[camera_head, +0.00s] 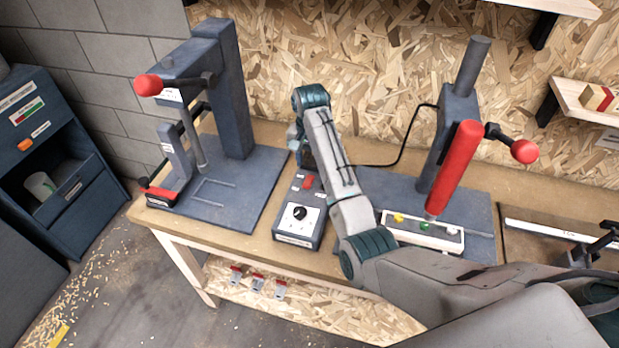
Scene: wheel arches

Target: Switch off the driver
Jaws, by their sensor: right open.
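A dark blue control box (291,233) with a black knob on a white dial plate sits on the bench, left of my right forearm. A red switch (308,183) shows at its far end; its position is too small to tell. A red cylindrical driver (455,166) hangs in the right-hand stand, tip down over a white fixture. My right gripper (303,166) is open, at the end of the bent-down wrist, close above the far end of the box. The forearm hides part of it, and contact with the switch cannot be told. My left gripper is out of view.
A blue press (236,90) with a red-knobbed lever stands at left. The white fixture (422,237) with coloured buttons lies under the driver. A black cable (412,130) runs behind my forearm.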

